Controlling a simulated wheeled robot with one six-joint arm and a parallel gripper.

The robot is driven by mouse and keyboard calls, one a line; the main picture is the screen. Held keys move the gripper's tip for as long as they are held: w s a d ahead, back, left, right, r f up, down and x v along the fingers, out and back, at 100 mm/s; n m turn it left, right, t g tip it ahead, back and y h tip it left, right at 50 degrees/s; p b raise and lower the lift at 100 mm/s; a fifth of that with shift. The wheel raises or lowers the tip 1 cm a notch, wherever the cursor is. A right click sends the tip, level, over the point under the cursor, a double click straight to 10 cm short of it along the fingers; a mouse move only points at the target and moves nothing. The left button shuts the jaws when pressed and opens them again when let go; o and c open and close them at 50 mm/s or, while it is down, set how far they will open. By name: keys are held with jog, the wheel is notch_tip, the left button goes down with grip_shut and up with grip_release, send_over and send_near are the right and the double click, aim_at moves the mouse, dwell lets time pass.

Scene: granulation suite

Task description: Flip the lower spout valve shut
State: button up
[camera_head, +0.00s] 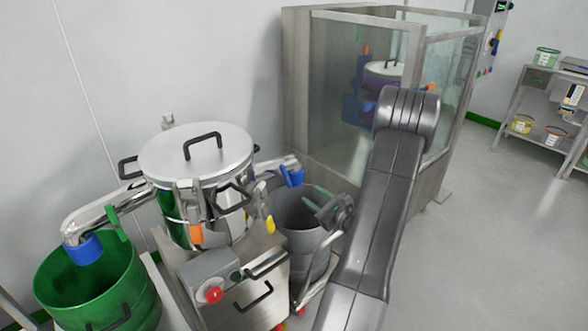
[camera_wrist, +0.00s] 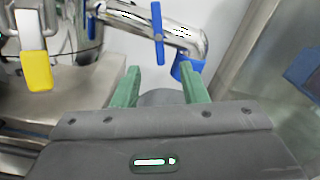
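A steel vessel (camera_head: 196,158) has two spouts. The right spout (camera_head: 278,163) ends in a blue outlet (camera_head: 293,176); up close it shows a blue lever (camera_wrist: 158,35) standing across the steel pipe (camera_wrist: 180,32), with its blue outlet (camera_wrist: 186,68) to the right. The left spout (camera_head: 95,213) has a green lever (camera_head: 115,222) and a blue outlet (camera_head: 83,249). My gripper (camera_wrist: 159,71) is open and empty, green fingers apart, just below the blue lever in the wrist view. It also shows near the right spout (camera_head: 316,194).
A green bin (camera_head: 95,290) stands under the left outlet and a grey bin (camera_head: 300,215) under the right. A control box with a red button (camera_head: 213,295) is in front. A glass-walled booth (camera_head: 350,95) stands behind. Open floor (camera_head: 500,230) lies right.

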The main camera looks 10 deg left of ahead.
aim_at(288, 178)
jog(key=x, duration=1.3)
jog(key=shift+w+a+p, duration=0.15)
jog(key=shift+a+p, duration=0.15)
